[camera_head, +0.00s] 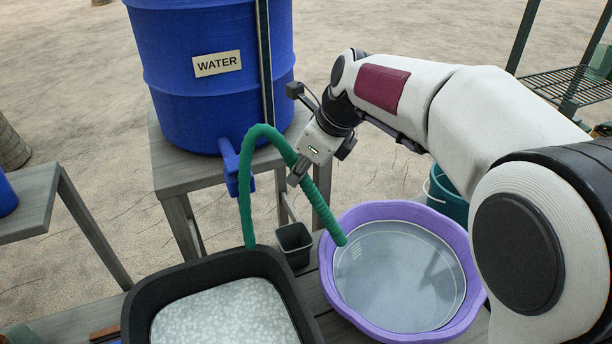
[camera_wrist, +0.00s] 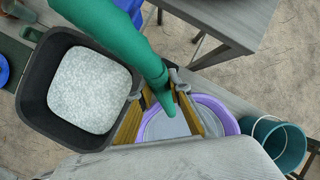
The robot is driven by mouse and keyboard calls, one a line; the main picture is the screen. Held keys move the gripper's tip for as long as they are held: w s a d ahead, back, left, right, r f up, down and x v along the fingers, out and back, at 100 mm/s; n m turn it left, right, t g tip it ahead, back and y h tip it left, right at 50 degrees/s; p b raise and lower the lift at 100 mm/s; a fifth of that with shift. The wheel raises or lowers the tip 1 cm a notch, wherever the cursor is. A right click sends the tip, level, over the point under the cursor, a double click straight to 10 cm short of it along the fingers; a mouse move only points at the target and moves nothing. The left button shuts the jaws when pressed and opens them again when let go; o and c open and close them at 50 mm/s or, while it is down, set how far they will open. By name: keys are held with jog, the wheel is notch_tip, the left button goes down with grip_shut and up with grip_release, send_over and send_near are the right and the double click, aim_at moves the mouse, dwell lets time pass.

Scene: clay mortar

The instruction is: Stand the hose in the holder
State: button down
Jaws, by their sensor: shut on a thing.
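The green hose (camera_head: 268,134) arches in front of the blue barrel's tap. One side runs down to the back edge of the black tub; the other slants down to a free end over the purple basin. My gripper (camera_head: 297,178) is shut on the hose partway down this right side. In the wrist view the hose (camera_wrist: 115,35) enters from the top left and passes between the fingers of my gripper (camera_wrist: 168,95). A small dark square cup (camera_head: 294,240), probably the holder, stands left of the hose's free end, between tub and basin. Its inside looks empty.
The black tub (camera_head: 140,296) holds pale grey material. The purple basin (camera_head: 461,262) holds a clear, greyish surface. The blue barrel (camera_head: 205,110) with its tap (camera_head: 238,170) stands on a wooden stand behind. A teal bucket (camera_head: 447,200) is at the right, partly hidden by my arm.

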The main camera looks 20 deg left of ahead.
jog(key=shift+a+f+y, duration=0.1)
jog(key=shift+a+y, duration=0.6)
jog(key=shift+a, duration=0.35)
jog(key=shift+w+a+m+t+y, duration=0.5)
jog(key=shift+w+a+m+y, duration=0.5)
jog(key=shift+w+m+y, duration=0.15)
jog(key=shift+w+d+f+m+t+y, duration=0.15)
jog(key=shift+w+m+t+y, duration=0.15)
jog(key=shift+w, duration=0.25)
jog(key=shift+w+d+f+m+t+y, duration=0.1)
jog(key=shift+w+m+t+y, duration=0.05)
jog(key=shift+w+m+t, duration=0.3)
jog(key=shift+w+r, duration=0.1)
notch_tip(320, 180, down, 14)
dwell(0.4)
